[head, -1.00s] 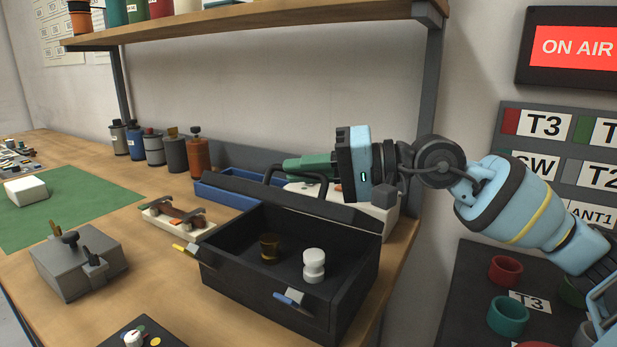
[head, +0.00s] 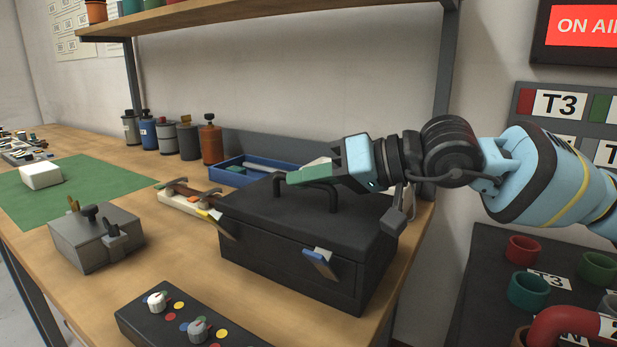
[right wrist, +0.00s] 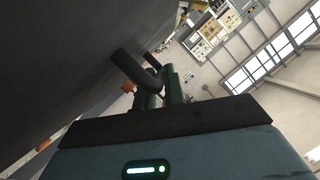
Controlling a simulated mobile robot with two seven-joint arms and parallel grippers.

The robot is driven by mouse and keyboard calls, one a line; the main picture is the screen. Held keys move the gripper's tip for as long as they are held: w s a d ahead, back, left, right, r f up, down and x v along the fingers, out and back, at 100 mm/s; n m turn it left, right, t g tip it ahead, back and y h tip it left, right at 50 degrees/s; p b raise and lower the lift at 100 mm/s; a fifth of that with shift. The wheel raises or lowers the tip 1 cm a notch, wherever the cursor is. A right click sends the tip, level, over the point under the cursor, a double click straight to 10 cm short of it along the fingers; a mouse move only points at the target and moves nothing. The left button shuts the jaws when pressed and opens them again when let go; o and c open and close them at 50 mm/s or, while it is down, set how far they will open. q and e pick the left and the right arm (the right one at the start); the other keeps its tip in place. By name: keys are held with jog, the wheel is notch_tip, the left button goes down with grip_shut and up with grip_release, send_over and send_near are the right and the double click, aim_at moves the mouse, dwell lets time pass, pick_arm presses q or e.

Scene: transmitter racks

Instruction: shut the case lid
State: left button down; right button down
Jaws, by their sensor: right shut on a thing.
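The black case (head: 290,262) stands on the wooden bench. Its lid (head: 300,220) is down over the box and lies about level; I cannot tell whether a thin gap is left at the seam. The inside is hidden. My right gripper (head: 308,177) is shut on the lid's black handle (head: 334,196), above the lid. The right wrist view shows the green fingers (right wrist: 162,88) at the handle (right wrist: 137,70). My left gripper is not in view.
A blue tray (head: 232,180) and a cream block with a brown bar (head: 183,200) sit behind and left of the case. A grey box with knobs (head: 98,240) stands left. A dark knob panel (head: 185,322) lies in front. A shelf (head: 270,18) hangs above.

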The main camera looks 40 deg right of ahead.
jog(key=shift+f, duration=0.15)
jog(key=c, duration=1.5)
grip_release()
jog(key=shift+a, duration=0.1)
jog(key=shift+s, duration=0.1)
